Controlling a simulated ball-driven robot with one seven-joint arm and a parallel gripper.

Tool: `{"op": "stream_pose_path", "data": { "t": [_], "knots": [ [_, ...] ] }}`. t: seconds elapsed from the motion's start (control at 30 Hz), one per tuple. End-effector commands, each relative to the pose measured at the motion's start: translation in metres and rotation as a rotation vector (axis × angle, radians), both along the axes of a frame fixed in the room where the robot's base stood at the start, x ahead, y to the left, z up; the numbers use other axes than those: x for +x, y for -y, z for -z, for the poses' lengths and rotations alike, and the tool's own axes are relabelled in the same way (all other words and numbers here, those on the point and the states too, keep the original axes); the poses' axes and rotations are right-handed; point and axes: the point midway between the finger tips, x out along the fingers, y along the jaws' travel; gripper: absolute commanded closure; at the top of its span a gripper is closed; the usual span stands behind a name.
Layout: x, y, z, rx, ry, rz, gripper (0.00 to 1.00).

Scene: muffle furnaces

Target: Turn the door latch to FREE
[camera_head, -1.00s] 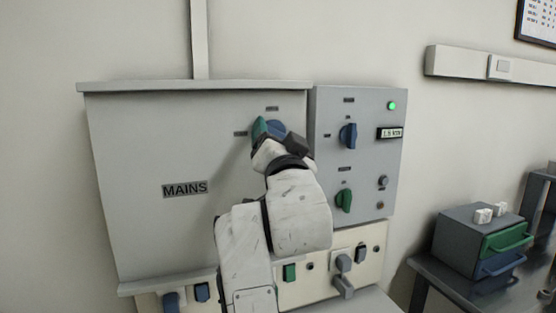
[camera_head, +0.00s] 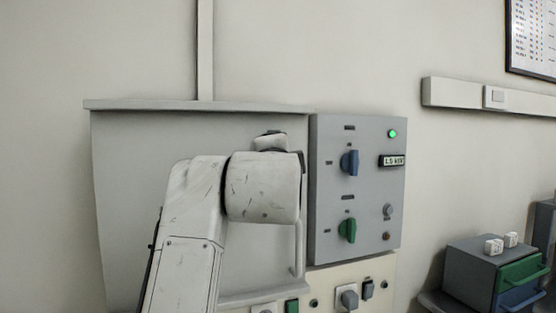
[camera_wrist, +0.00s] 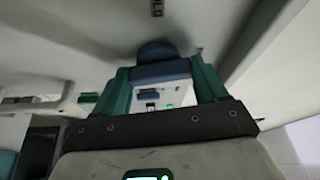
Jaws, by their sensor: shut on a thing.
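The blue latch knob (camera_wrist: 158,50) shows in the wrist view on the grey door face, between the two green fingers of my gripper (camera_wrist: 160,76). The fingers are shut on it, one on each side. A small dark label (camera_wrist: 157,8) near the knob is only partly readable. In the head view the grey door (camera_head: 130,200) is partly covered by my arm, which hides the knob and fingertips. I cannot tell exactly which way the knob points.
The control panel (camera_head: 325,245) right of the door has a blue knob (camera_head: 349,162), a green knob (camera_head: 347,230) and a lit green lamp (camera_head: 392,134). A pale vertical handle (camera_head: 298,240) is beside my arm. A drawer box (camera_head: 468,273) stands at lower right.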

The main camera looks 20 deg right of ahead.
Motion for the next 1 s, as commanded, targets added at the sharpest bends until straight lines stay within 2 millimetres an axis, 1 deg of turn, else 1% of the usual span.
{"op": "stream_pose_path", "data": {
  "t": [0.2,0.4,0.9,0.93,1.0],
  "knots": [
    [0.0003,0.0004,0.0,0.113,-0.004,0.001,0.58],
    [0.0003,0.0006,0.0004,0.168,-0.003,0.001,0.58],
    [0.0004,0.0012,0.0013,0.186,-0.004,0.002,0.58],
    [0.0004,0.0012,0.0013,0.186,-0.004,0.002,0.27],
    [0.0004,0.0011,0.0012,0.186,-0.004,0.002,0.2]
  ]
}}
